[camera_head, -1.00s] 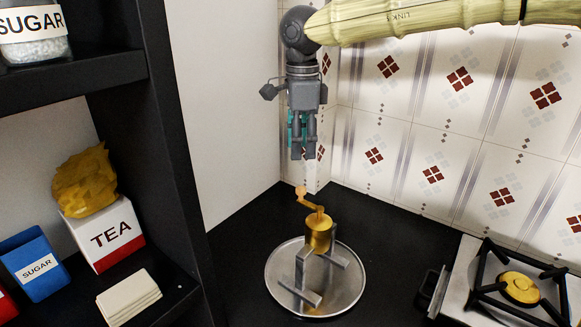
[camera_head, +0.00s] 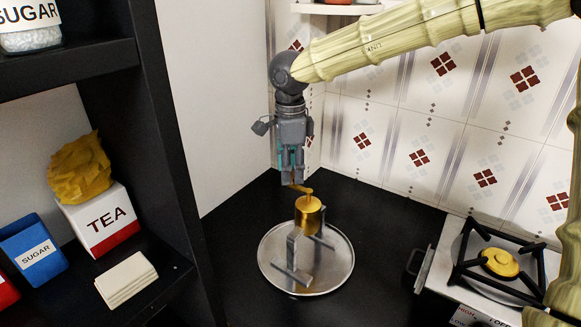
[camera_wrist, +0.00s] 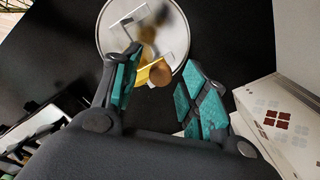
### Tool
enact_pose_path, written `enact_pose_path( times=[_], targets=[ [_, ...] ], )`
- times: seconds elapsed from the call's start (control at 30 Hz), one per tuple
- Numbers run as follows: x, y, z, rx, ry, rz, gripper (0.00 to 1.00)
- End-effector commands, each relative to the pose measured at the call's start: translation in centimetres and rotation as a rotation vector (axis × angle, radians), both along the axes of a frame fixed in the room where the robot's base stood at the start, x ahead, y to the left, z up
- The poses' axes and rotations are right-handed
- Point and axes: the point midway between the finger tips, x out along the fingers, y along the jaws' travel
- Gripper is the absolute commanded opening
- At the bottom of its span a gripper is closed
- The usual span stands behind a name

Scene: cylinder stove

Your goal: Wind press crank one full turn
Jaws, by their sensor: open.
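The press is a brass cylinder (camera_head: 309,214) on grey metal legs, standing on a round silver tray (camera_head: 341,262). Its brass crank (camera_head: 303,192) lies across the top and points to the upper left in the head view. The crank's end is hidden behind my gripper there. In the wrist view the round copper-brown knob (camera_wrist: 160,73) shows at the end of the yellow crank arm (camera_wrist: 146,73). My gripper (camera_head: 291,182) points down over the knob end. In the wrist view its teal-padded fingers (camera_wrist: 158,82) are spread, with the knob between them. I cannot tell whether they touch it.
A stove with a black grate and brass burner (camera_head: 499,262) stands at the right. A black shelf at the left holds a TEA box (camera_head: 103,222) and a blue SUGAR box (camera_head: 36,250). White tiled walls are close behind my gripper. Black counter is clear around the tray.

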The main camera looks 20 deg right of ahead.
Motion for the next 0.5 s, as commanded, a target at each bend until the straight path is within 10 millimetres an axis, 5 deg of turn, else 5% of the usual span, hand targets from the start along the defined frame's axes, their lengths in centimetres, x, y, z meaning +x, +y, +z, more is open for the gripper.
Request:
enact_pose_path(
  times=[0.23,0.5],
  targets=[
    [-0.02,-0.01,-0.07,0.000,0.000,0.000,0.44],
    [-0.02,-0.01,-0.07,0.000,0.000,0.000,0.00]
  ],
)
